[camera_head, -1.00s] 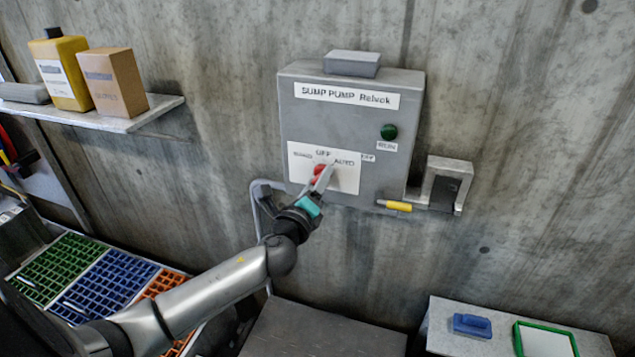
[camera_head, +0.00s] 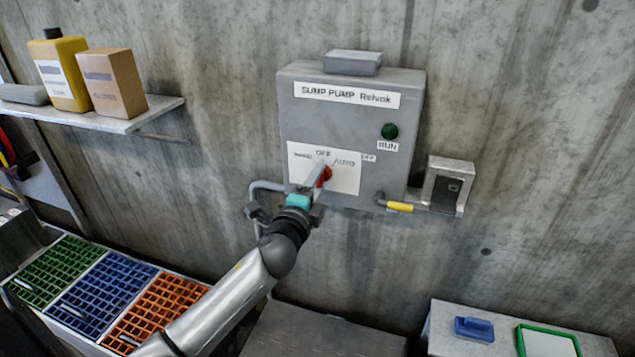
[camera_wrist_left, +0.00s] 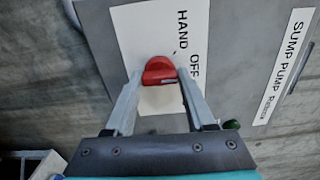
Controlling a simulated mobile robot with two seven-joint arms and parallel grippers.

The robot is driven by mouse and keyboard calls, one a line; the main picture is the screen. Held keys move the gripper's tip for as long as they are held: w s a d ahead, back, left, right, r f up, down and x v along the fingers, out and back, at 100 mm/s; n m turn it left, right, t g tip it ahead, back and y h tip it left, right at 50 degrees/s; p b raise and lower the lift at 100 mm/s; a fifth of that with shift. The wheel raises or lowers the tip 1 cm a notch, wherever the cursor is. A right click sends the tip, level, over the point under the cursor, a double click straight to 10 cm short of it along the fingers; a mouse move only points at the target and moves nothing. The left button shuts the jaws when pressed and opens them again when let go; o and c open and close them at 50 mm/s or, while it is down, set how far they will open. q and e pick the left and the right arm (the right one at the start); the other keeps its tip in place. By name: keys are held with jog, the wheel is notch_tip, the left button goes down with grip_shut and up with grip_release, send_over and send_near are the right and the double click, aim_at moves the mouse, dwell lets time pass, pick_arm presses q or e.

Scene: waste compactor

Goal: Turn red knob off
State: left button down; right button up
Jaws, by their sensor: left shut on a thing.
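The red knob (camera_head: 325,177) sits on the white label plate (camera_head: 346,181) of the grey SUMP PUMP control box (camera_head: 300,128), below the OFF and AUTO lettering. My left gripper (camera_head: 313,176) reaches up to it from the lower left and is shut on it. The gripper partly hides the knob in the head view. In the left wrist view the red knob (camera_wrist_left: 159,71) shows between the two finger tips, beside the HAND and OFF lettering. I cannot tell exactly which marking the knob points at. My right gripper is not in view.
A green RUN lamp (camera_head: 389,131) is on the box. A yellow-sleeved lever (camera_head: 399,207) and a small grey unit (camera_head: 448,186) are at its lower right. A shelf (camera_head: 150,112) with containers is at left. Coloured bins (camera_head: 95,290) stand below. Bare wall lies right.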

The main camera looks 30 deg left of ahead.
pick_arm(q)
jog(key=shift+n, duration=0.3)
jog(key=shift+c, duration=1.2)
grip_release()
jog(key=shift+s, duration=0.1)
jog(key=b+v, duration=0.1)
jog(key=v, duration=1.4)
jog(key=shift+b, duration=0.35)
jog(key=shift+a, duration=0.1)
